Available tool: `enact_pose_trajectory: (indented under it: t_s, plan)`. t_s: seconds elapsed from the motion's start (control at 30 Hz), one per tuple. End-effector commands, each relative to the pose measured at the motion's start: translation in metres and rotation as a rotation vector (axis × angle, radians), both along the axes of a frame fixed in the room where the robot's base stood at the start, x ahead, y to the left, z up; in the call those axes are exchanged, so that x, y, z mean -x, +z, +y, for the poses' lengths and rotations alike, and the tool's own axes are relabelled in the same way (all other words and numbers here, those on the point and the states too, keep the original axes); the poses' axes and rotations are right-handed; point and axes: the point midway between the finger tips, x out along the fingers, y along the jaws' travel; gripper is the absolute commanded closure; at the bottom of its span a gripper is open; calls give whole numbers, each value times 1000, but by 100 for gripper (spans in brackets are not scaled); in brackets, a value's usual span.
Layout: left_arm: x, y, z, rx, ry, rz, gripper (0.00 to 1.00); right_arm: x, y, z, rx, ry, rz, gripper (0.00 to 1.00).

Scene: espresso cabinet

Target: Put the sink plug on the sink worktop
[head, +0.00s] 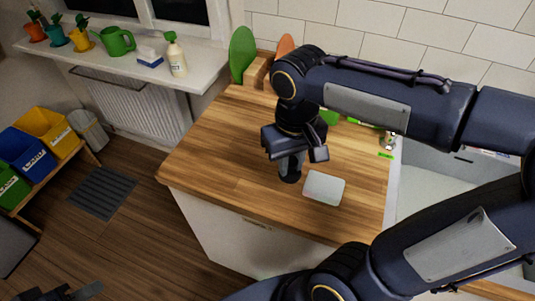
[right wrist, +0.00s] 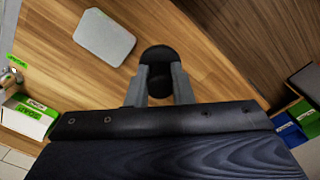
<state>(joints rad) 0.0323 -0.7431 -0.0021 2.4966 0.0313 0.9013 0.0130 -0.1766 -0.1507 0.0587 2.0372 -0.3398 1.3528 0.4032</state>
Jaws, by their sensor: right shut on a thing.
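The sink plug (right wrist: 157,56) is a black, round, flat-topped piece. In the right wrist view it sits between the two grey fingers of my right gripper (right wrist: 158,85), which is shut on it. In the head view the right gripper (head: 291,163) points down over the wooden worktop (head: 215,150), with the dark plug (head: 290,178) at its tips. The plug is at or very close to the wood; I cannot tell whether it touches. Part of my left gripper (head: 65,293) seems to show at the bottom left edge, dark and cut off.
A light grey rectangular plate (head: 324,188) lies on the worktop close beside the plug. The sink (head: 440,180) is at the right, partly behind my arm. A green board (head: 242,53) stands at the back. The worktop left of the gripper is clear.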

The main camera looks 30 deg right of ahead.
Motion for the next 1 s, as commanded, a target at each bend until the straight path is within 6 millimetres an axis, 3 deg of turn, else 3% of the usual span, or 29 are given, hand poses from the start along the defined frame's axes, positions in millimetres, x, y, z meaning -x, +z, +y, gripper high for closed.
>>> enact_pose_trajectory:
  t_s: [0.2,0.4,0.7,0.9,1.0]
  plan:
    - [0,10,0,0,0,0,64,-55,-24,11,1,1,8,100]
    - [0,13,0,0,0,0,64,-86,-62,16,1,0,6,100]
    - [0,15,0,0,0,0,64,-106,-87,20,1,-1,3,100]
    - [0,14,0,0,0,0,64,-106,-113,20,1,0,1,100]
    - [0,14,0,0,0,0,64,-106,-116,20,0,0,-1,100]
